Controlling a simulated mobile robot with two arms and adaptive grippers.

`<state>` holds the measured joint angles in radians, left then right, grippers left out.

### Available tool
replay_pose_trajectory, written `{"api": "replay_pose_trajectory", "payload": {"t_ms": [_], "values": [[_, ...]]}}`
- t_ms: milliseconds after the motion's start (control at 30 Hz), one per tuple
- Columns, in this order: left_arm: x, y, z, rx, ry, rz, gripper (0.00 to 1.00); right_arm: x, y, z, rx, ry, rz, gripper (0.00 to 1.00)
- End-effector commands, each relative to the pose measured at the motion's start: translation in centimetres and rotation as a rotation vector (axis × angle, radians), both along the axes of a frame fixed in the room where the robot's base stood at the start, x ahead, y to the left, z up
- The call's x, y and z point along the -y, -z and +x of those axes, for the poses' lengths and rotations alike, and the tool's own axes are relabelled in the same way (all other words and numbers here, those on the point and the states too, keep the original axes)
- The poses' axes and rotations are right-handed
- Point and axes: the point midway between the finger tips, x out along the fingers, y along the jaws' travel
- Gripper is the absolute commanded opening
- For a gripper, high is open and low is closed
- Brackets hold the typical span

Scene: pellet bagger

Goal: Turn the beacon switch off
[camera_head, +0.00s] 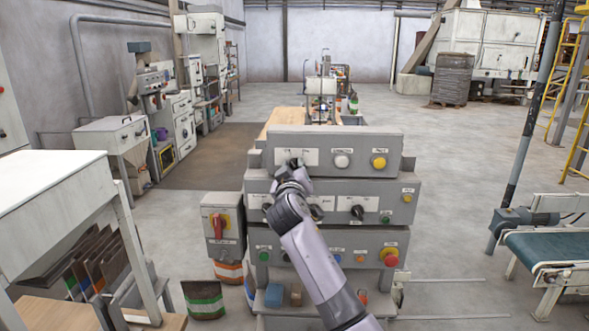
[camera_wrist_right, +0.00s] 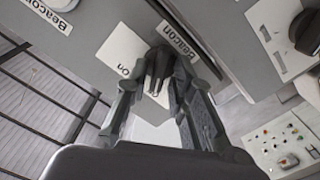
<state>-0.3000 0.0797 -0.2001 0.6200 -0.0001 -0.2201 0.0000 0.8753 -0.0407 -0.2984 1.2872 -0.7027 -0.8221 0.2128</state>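The beacon switch sits on the upper left of the control cabinet's top panel (camera_head: 315,143). In the head view my right gripper (camera_head: 293,168) is in front of that spot and hides the switch. In the right wrist view a "Beacon" label (camera_wrist_right: 178,41) and a pale plate partly reading "on" (camera_wrist_right: 122,45) show just beyond the fingers. A dark knob-like piece (camera_wrist_right: 157,66) shows between the fingertips of my right gripper (camera_wrist_right: 160,78). I cannot tell whether the fingers touch it or which way it is turned. My left gripper is not in view.
A white button (camera_head: 342,160) and a yellow button (camera_head: 379,162) are to the right on the same panel. Black knobs (camera_head: 357,212) and a red button (camera_head: 391,259) are lower down. A red-handled switch box (camera_head: 222,226) stands left of the cabinet.

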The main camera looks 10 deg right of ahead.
Motion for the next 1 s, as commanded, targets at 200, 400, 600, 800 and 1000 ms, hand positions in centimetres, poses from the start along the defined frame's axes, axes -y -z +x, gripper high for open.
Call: {"api": "replay_pose_trajectory", "payload": {"t_ms": [200, 400, 600, 800, 1000], "values": [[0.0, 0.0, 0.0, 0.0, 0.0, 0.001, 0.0, 0.0, -0.1, 0.0, 0.002, 0.0, 0.002, 0.31], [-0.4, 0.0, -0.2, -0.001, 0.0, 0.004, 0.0, 0.0, -0.1, -0.1, 0.003, 0.0, 0.001, 0.31], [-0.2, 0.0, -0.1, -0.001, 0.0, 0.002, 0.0, -0.7, 0.0, -1.9, 0.003, -0.002, 0.003, 0.31], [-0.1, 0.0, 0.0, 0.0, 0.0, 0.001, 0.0, -1.7, 0.0, -5.7, 0.003, -0.002, 0.004, 0.31], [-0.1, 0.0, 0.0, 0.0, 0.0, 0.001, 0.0, -2.7, -0.1, -9.3, 0.003, -0.002, 0.003, 0.31]]}}
